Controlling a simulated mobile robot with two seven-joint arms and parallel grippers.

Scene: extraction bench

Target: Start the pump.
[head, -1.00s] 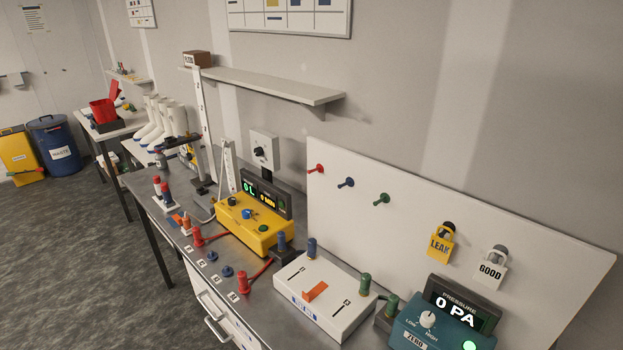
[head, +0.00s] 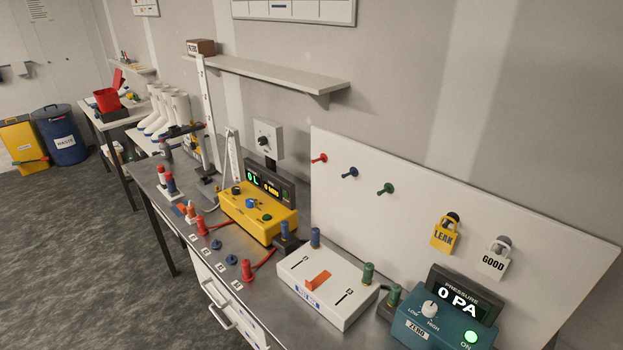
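The yellow unit (head: 256,214), which looks like the pump, stands on the metal bench. It has a dark knob and a blue knob or button (head: 252,203) on top. A dark display (head: 269,188) behind it shows green "0 L" and a yellow reading too small to read surely. Neither of my grippers is in view.
A white box with an orange lever (head: 317,281) and a teal pressure meter (head: 444,318) reading "0 PA" stand at the right. Red fittings (head: 247,270) and blue caps line the front edge. A shelf (head: 275,78) overhangs the back.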

